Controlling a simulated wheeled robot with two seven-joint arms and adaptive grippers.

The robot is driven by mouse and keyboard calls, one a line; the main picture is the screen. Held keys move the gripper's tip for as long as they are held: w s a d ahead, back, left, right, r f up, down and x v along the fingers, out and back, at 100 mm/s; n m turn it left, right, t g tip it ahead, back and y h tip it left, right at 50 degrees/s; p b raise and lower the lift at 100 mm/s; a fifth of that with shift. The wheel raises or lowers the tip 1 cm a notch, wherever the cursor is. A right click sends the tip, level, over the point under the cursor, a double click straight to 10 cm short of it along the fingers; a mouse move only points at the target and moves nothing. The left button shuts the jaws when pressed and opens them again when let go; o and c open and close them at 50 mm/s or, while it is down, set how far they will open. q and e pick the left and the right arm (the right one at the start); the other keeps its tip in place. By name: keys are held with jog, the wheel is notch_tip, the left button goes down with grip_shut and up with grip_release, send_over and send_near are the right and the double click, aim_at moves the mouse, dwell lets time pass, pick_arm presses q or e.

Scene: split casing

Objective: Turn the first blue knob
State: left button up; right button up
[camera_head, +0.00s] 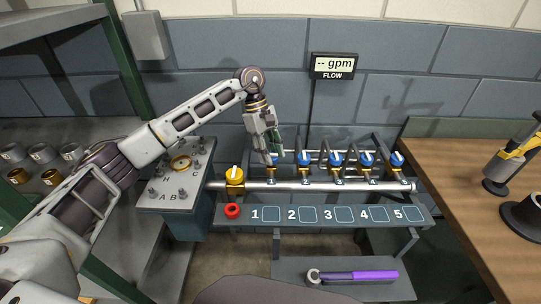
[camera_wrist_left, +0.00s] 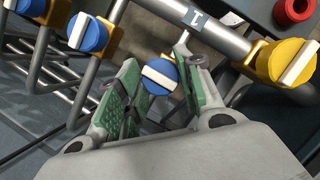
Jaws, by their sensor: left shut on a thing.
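A row of blue knobs with white bars stands along a horizontal pipe above labels 1 to 5. The first blue knob (camera_head: 272,158) is above label 1 and partly hidden by my left gripper (camera_head: 274,149). In the left wrist view, the first blue knob (camera_wrist_left: 160,76) sits between the green-padded fingers of my left gripper (camera_wrist_left: 160,85), its white bar tilted. The second blue knob (camera_wrist_left: 88,34) is beside the gripper in that view. My right gripper is not in view.
A yellow valve (camera_head: 235,180) sits at the pipe's left end, above a red ring (camera_head: 232,211). The other knobs stand close by on the right. A flow display (camera_head: 333,66) reads "-- gpm". A purple-handled wrench (camera_head: 352,276) lies on the low shelf.

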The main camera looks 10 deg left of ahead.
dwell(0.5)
pick_arm(q)
jog(key=o, duration=1)
jog(key=v, duration=1.2)
